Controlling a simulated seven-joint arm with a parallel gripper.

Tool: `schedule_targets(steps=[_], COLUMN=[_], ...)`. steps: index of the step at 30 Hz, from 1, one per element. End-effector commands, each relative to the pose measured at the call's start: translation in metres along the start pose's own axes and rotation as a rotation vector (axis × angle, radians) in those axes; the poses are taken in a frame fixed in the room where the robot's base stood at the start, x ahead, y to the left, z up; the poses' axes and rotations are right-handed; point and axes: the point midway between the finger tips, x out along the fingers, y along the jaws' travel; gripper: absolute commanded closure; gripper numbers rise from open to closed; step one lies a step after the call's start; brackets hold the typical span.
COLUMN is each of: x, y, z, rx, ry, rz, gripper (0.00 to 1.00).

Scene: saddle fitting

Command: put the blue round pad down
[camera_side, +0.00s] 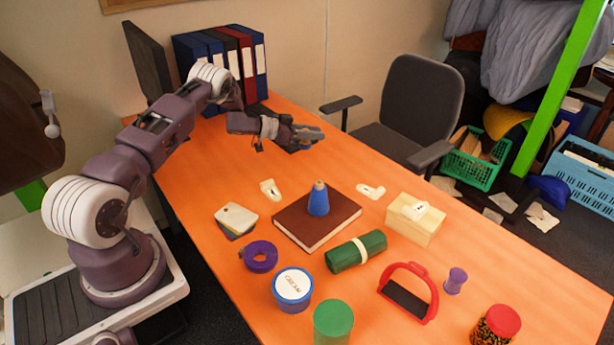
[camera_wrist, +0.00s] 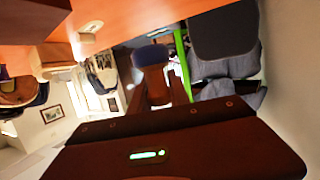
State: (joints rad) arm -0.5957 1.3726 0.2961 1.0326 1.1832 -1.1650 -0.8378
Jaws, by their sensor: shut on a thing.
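My gripper (camera_side: 308,134) is at the far part of the orange table, above its far right edge near the chair. In the wrist view the brown fingers (camera_wrist: 152,85) are shut, with a dark blue round pad (camera_wrist: 150,56) at their tips. In the side view the pad is a small dark patch (camera_side: 294,148) at the fingers, largely hidden. I cannot tell exactly how high it is above the table.
On the table (camera_side: 200,175) stand a brown book (camera_side: 290,229) with a blue cone (camera_side: 318,200), a cream block (camera_side: 408,228), a green roll (camera_side: 345,256) and a blue tub (camera_side: 292,297). Binders (camera_side: 222,52) stand behind. A chair (camera_side: 420,95) is beside the table.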

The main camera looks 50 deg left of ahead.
Motion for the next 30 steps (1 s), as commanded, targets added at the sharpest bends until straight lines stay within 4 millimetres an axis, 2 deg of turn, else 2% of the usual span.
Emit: schedule_targets(steps=[2, 4, 6, 15, 18, 29, 30], x=[0.006, 0.011, 0.017, 0.033, 0.036, 0.037, 0.037], y=[0.01, 0.014, 0.015, 0.014, 0.013, 0.013, 0.013], z=[0.005, 0.019, 0.036, 0.09, 0.099, 0.102, 0.101], rx=[0.015, 0.018, 0.019, 0.019, 0.02, 0.021, 0.021], ry=[0.0, -0.001, -0.002, 0.0, 0.001, 0.001, 0.001], rz=[0.048, 0.065, 0.068, 0.064, 0.063, 0.062, 0.061], gripper=[1.0, 1.0, 1.0, 1.0, 1.0, 1.0, 0.7])
